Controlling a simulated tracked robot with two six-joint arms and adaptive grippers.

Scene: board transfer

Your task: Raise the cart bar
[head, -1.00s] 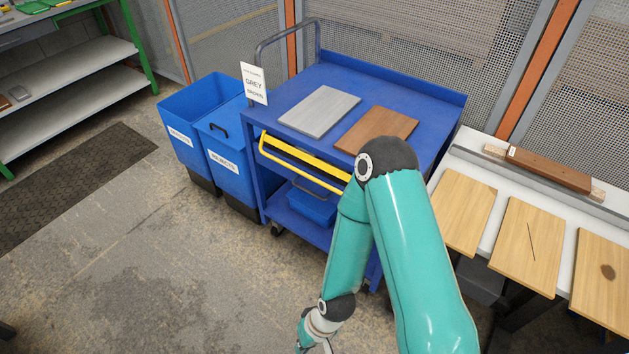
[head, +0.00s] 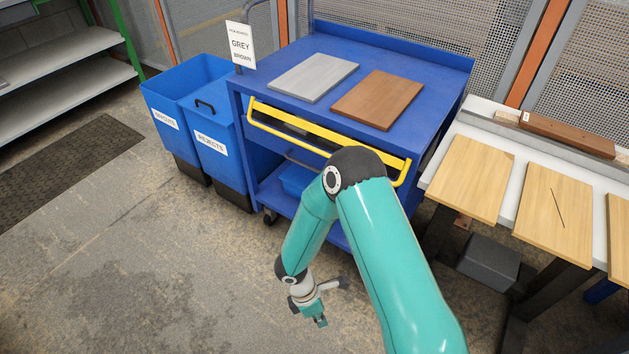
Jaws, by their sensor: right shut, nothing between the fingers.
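The blue cart (head: 247,84) stands in the middle of the head view. Its yellow bar (head: 289,137) runs along the front side, below the top deck, with a dark gap behind it. My right upper arm covers part of the cart's front near the bar's right half. My right gripper (head: 318,318) is low over the floor in front of the cart, shut and empty, apart from the bar. My left gripper is not in view.
A grey board (head: 314,77) and a brown board (head: 378,99) lie on the cart top beside a sign (head: 240,46). Blue bins (head: 215,138) stand left of the cart. A white table (head: 442,170) with wooden boards is at right. The floor at front left is clear.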

